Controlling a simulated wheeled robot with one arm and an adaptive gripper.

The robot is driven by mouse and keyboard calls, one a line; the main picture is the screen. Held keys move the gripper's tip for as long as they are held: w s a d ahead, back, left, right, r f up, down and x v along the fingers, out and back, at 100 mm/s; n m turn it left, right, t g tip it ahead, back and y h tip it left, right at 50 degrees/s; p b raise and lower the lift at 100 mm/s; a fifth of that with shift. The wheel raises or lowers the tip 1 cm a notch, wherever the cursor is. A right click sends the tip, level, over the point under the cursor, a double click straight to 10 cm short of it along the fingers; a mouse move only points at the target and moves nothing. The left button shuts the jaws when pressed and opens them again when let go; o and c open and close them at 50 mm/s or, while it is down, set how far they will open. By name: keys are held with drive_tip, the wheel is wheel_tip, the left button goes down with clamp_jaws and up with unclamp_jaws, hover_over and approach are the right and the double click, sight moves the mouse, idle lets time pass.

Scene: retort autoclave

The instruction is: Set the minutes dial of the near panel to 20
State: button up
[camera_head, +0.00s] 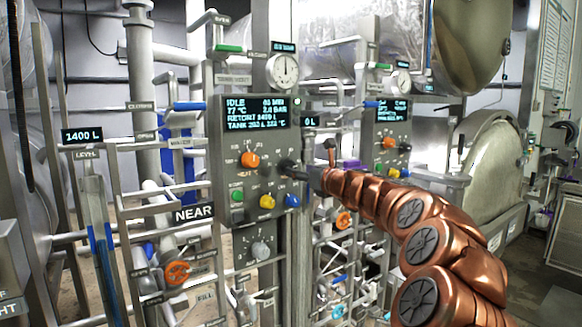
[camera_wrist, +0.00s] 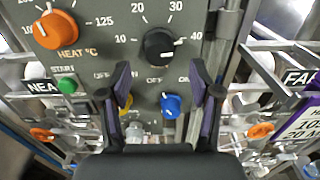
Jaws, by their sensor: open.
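The near panel (camera_head: 225,180) is a grey box with a lit display. Its minutes dial is a black knob (camera_wrist: 159,46) in the wrist view, with 10, 20, 30 and 40 printed around it. A white mark at the knob's right side points close to 40. In the head view the dial (camera_head: 287,163) shows just left of my gripper (camera_head: 308,174). My gripper is open. In the wrist view its two purple-padded fingers (camera_wrist: 159,75) lie to the left and right, below the knob, with nothing between them. I cannot tell how far the tips are from the panel.
The orange heat dial (camera_wrist: 55,29) is left of the minutes dial. A green start button (camera_wrist: 67,86) and a blue knob (camera_wrist: 171,105) sit below. The near panel display (camera_head: 256,112) reads IDLE. The far panel (camera_head: 390,125) stands to the right, beyond pipes and valves.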

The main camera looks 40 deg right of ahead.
sight(289, 166)
drive_tip(key=shift+w+d+p, duration=0.15)
drive_tip(key=shift+w+p, duration=0.45)
drive_tip(key=shift+w, duration=2)
drive_tip(key=c, duration=1.1)
drive_tip(key=shift+c, duration=0.2)
